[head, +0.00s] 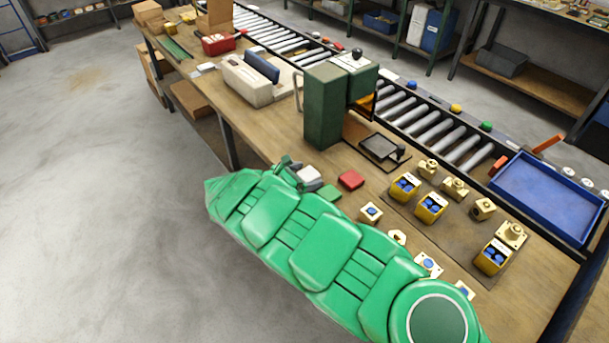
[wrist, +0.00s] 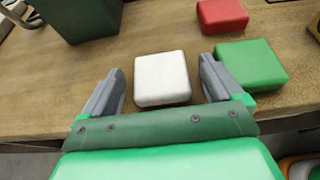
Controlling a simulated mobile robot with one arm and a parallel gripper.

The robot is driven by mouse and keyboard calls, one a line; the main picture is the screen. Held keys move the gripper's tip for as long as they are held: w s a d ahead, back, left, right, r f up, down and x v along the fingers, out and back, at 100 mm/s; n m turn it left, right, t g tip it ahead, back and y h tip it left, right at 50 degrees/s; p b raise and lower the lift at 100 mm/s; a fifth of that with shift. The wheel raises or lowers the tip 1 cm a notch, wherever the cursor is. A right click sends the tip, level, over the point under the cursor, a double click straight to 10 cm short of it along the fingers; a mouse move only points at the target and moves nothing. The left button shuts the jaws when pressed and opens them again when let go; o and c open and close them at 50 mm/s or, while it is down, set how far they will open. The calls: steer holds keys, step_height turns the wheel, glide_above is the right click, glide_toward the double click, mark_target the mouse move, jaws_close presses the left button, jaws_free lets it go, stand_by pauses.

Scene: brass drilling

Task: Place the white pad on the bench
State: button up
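The white pad (wrist: 162,78) lies between the two grey fingers of my gripper (wrist: 161,66) in the wrist view. Gaps show on both sides of the pad, so the fingers are open and not touching it. The pad appears to rest flat on the wooden bench (wrist: 150,35). In the head view the white pad (head: 310,175) is partly hidden at the end of my green arm, where my gripper (head: 297,172) is near the bench's front edge.
A green pad (wrist: 252,64) sits close to the right finger, with a red pad (wrist: 222,15) behind it. A dark green machine (head: 324,105) stands behind on the bench. Yellow and brass parts (head: 431,206) are to the right. A roller conveyor (head: 420,122) runs along the back.

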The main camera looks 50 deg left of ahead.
steer(key=shift+r, duration=0.1)
steer(key=shift+s+r, duration=0.1)
steer(key=shift+s, duration=0.05)
steer(key=v, duration=1.1)
steer(key=shift+s+r, duration=0.2)
steer(key=shift+s, duration=0.1)
